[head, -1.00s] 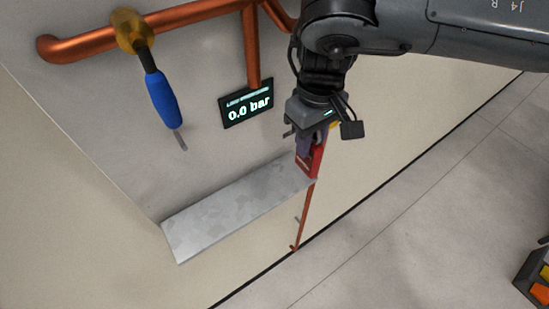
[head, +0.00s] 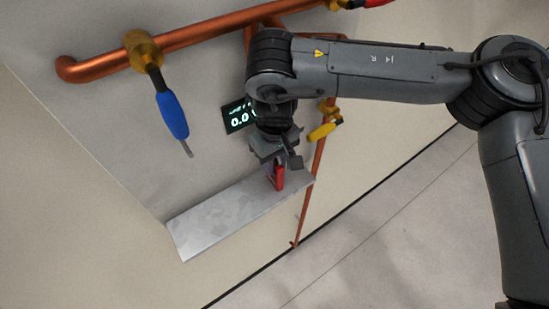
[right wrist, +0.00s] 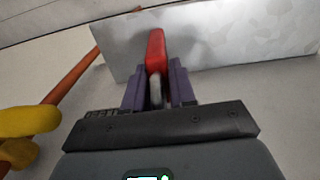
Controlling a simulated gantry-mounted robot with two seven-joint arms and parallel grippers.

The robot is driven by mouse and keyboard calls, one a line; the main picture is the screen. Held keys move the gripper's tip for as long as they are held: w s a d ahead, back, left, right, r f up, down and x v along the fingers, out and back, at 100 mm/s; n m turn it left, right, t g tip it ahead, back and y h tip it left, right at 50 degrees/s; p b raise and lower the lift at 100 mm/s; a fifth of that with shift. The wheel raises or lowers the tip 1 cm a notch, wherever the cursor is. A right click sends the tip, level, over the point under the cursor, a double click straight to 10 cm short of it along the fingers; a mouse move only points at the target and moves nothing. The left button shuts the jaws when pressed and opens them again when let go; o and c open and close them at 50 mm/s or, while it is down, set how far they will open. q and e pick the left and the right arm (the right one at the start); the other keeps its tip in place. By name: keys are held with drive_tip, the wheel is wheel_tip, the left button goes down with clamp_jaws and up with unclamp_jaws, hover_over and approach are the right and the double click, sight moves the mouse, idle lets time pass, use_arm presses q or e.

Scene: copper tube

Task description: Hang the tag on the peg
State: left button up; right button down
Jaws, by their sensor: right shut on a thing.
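My right gripper (head: 273,164) is shut on a red tag (head: 278,179), which hangs below the fingers over the grey shelf (head: 215,222), near its right part. In the right wrist view the purple fingers (right wrist: 158,88) grip the red tag (right wrist: 156,48), seen nearly edge-on with a pale part between the fingers. Whether the tag touches the shelf or is above it, I cannot tell. I cannot make out a peg. My left gripper is not in view.
Copper pipes (head: 200,38) run along the wall. A blue-handled valve (head: 171,115) hangs left; a yellow-handled one (head: 323,131) is right of the gripper. My arm partly covers the pressure display (head: 237,118). The shelf's left part is clear.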

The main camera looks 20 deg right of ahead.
drive_tip(key=shift+f, duration=0.1)
drive_tip(key=shift+f, duration=0.15)
drive_tip(key=c, duration=0.9)
unclamp_jaws()
drive_tip(key=shift+r, duration=0.2)
wheel_tip(320, 180, up, 11)
drive_tip(key=shift+b, duration=1.05)
drive_tip(key=shift+r, duration=0.55)
drive_tip(key=shift+s, duration=0.15)
